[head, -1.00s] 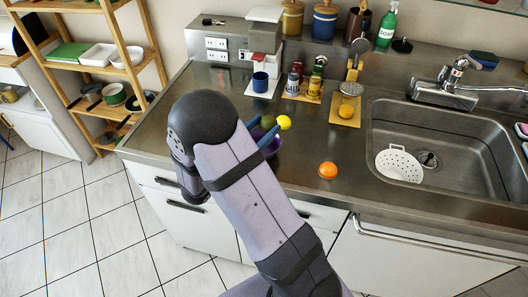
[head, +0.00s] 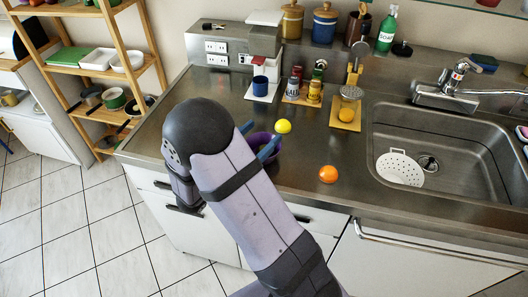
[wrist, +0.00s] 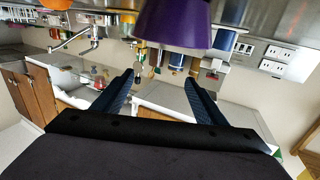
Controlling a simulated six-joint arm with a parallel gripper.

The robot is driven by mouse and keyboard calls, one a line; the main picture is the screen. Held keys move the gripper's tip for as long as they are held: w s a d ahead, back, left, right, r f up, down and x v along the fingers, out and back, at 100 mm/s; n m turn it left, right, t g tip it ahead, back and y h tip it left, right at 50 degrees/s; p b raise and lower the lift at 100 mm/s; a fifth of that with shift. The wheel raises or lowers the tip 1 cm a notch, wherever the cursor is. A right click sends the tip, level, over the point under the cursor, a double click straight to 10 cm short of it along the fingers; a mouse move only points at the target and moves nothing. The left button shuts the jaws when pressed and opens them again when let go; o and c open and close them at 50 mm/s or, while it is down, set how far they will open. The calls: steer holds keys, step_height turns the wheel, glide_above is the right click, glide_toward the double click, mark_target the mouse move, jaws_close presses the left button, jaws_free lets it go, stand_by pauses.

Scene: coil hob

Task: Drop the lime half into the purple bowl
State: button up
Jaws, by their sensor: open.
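The purple bowl (head: 262,140) stands on the counter, partly hidden behind my arm and blue fingers in the head view. In the wrist view its purple outer wall (wrist: 188,24) fills the top middle, beyond my fingertips. My gripper (head: 257,139) is open beside or over the bowl; I cannot tell which from the head view. In the wrist view my gripper (wrist: 160,82) shows its two fingers spread apart with nothing between them. The lime half is not visible in either current view, and the inside of the bowl is mostly hidden.
A yellow lemon (head: 283,126) lies just behind the bowl. An orange (head: 328,174) lies to its right. A blue mug (head: 260,84), a tray of jars (head: 303,93) and a yellow board (head: 346,116) stand further back. The sink (head: 450,150) is at right.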

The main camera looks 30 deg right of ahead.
steer(key=shift+b+v, duration=0.75)
steer(key=shift+v, duration=2.25)
